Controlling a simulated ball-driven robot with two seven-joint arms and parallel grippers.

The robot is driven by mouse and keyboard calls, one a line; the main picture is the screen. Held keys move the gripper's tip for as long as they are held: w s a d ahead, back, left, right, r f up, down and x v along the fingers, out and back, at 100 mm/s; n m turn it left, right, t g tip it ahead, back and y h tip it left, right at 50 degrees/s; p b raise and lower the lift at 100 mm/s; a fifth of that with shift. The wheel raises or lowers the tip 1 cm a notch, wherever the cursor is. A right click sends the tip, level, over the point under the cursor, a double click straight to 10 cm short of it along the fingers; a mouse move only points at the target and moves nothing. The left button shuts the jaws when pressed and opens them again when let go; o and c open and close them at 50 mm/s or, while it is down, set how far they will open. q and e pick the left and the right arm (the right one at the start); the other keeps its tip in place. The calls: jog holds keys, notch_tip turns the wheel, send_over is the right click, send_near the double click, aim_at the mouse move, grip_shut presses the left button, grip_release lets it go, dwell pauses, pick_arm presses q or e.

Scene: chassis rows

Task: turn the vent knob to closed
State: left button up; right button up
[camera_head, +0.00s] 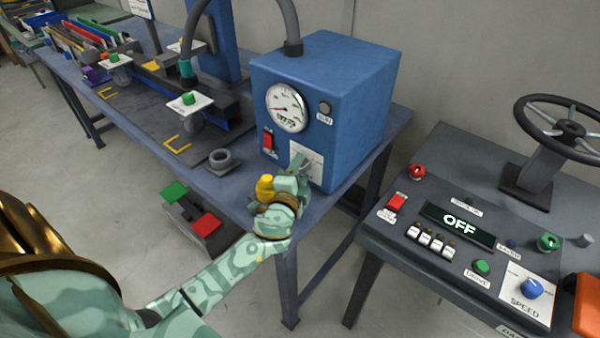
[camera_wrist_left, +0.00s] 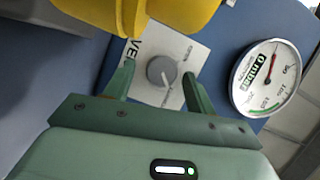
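The vent knob (camera_wrist_left: 159,70) is a grey round knob with a white pointer line on a white label plate. The plate (camera_head: 307,157) sits low on the front of the blue box (camera_head: 345,85). My left gripper (camera_head: 301,168) is at this plate and covers the knob in the head view. In the left wrist view its two green fingers are apart, one on either side of the knob; whether they touch it I cannot tell. The pointer line points toward the bottom of that view. The small label words are unreadable. My right gripper is not in view.
A pressure gauge (camera_head: 287,107) and a red switch (camera_head: 267,140) are on the box face near the knob. A yellow part (camera_wrist_left: 150,15) shows at the top of the wrist view. A control console (camera_head: 455,240) stands right, with a gap between it and the bench.

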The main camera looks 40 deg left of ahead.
pick_arm(q)
jog(key=v, duration=1.6)
jog(key=shift+s+b, duration=0.15)
jog(key=shift+b, duration=0.15)
